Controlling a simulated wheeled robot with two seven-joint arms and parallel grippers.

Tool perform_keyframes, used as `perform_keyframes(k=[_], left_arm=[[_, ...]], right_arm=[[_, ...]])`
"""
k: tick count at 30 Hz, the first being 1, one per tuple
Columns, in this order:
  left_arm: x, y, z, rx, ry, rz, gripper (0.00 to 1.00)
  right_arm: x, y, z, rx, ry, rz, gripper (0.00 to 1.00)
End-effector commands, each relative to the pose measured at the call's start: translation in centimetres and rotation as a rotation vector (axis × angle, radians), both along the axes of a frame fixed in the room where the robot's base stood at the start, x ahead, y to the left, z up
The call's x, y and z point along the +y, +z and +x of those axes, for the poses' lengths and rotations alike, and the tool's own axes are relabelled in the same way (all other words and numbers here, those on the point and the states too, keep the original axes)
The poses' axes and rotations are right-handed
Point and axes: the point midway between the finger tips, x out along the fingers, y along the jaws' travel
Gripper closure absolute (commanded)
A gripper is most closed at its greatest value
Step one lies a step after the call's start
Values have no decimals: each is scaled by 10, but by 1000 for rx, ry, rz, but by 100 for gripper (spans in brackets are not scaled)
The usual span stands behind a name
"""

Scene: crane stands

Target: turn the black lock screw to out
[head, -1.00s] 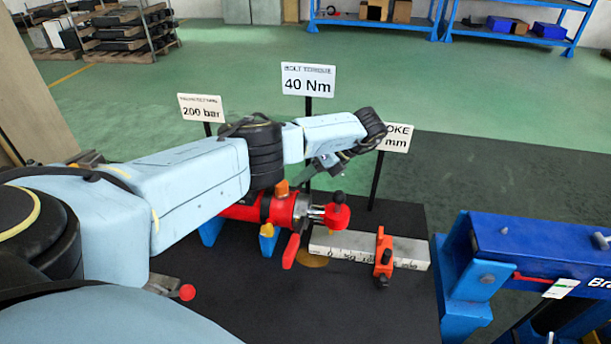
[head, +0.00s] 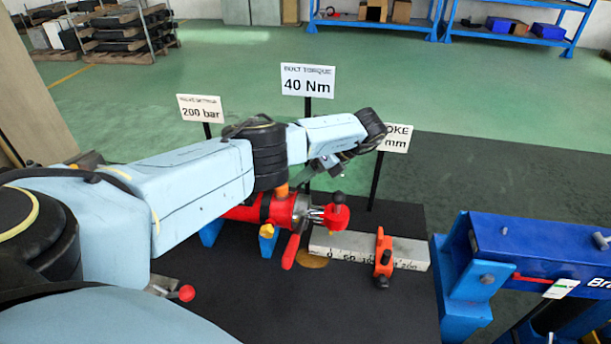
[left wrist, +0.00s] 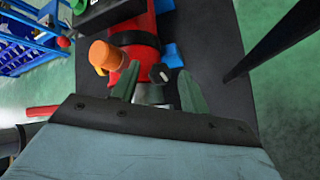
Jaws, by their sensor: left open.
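A black knob with a white mark (left wrist: 160,74), which looks like the lock screw, sits on the red cylinder (left wrist: 135,35) in the left wrist view. My left gripper (left wrist: 159,82) is open, with one finger on each side of the knob. I cannot tell whether the fingers touch it. In the head view my left gripper (head: 325,170) is above the right end of the red cylinder (head: 245,212), and I cannot make out the knob there. My right gripper is not in view.
An orange cap (left wrist: 104,56) stands close to the left finger. A ruler bar (head: 340,245) with an orange slider (head: 384,250) lies right of the cylinder. Sign posts stand behind; a blue frame (head: 540,250) is at the right.

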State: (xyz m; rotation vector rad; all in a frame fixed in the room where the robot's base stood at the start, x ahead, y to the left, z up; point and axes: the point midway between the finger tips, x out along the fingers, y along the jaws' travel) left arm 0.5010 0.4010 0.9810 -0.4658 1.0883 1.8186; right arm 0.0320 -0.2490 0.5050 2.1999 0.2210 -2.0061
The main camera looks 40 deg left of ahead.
Motion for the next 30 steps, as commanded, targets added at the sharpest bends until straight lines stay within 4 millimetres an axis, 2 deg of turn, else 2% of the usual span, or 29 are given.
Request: perform_keyframes(k=[7, 15, 22, 30], left_arm=[[1, 14, 0, -1, 0, 1, 55], [1, 56, 0, -2, 0, 3, 55], [1, 87, 0, -1, -1, 2, 55], [0, 100, 0, 0, 0, 0, 55]], right_arm=[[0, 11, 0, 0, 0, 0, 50], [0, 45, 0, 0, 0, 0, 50], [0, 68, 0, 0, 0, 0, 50], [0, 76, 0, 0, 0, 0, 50]])
